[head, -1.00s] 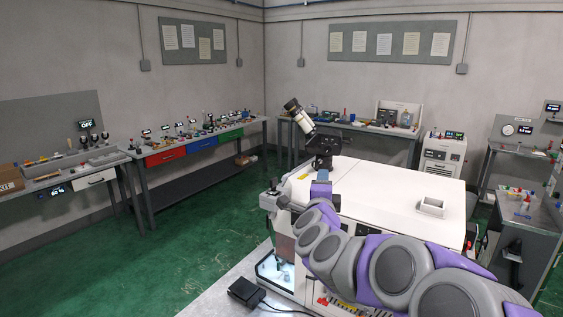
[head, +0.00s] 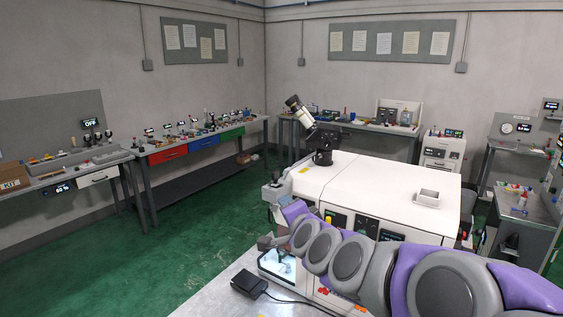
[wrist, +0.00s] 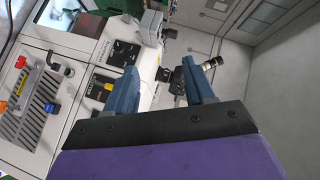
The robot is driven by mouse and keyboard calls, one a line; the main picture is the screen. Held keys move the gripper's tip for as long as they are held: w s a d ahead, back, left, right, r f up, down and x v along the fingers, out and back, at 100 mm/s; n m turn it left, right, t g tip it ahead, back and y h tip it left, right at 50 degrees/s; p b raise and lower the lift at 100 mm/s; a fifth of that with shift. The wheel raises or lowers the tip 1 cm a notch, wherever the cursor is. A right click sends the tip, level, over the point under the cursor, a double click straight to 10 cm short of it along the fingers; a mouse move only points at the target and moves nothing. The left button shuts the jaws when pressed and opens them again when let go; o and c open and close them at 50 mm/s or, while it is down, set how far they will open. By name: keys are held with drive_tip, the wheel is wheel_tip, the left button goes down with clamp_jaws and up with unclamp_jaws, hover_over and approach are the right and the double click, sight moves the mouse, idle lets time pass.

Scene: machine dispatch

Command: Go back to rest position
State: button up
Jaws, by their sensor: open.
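My gripper (wrist: 160,88) is open in the wrist view, with two blue fingers spread apart and nothing between them. Behind the fingers is the white machine's front, with black control panels and a yellow part. In the head view my arm reaches from the lower right toward the left front of the white machine (head: 385,184). The gripper itself is hard to make out there. A microscope-like eyepiece unit (head: 298,113) stands on top of the machine; it also shows in the wrist view (wrist: 212,63).
A black pedal box (head: 248,284) with a cable lies on the pale surface in front of the machine. Benches with tools and coloured drawers (head: 203,144) line the left and back walls. A grey cart (head: 520,225) stands at the right. The green floor (head: 190,225) at left is clear.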

drive_tip(key=s+a+f+n+g+y, duration=0.1)
drive_tip(key=s+f+n+g, duration=0.6)
drive_tip(key=s, duration=0.5)
drive_tip(key=s+d+f+n+g+h, duration=0.1)
drive_tip(key=s+d+f+g, duration=0.2)
drive_tip(key=s, duration=0.8)
drive_tip(key=s+d+f+n+g+h+b, duration=0.1)
drive_tip(key=s+d+f, duration=0.4)
drive_tip(key=s, duration=0.6)
drive_tip(key=s+d+f+n+g+h+b, duration=0.1)
drive_tip(key=s+d+f+g, duration=0.4)
drive_tip(key=s, duration=0.6)
drive_tip(key=shift+s+f+n+g+h, duration=0.2)
drive_tip(key=shift+f+n+g+h, duration=0.2)
drive_tip(key=shift+h, duration=0.5)
drive_tip(key=shift+a, duration=0.1)
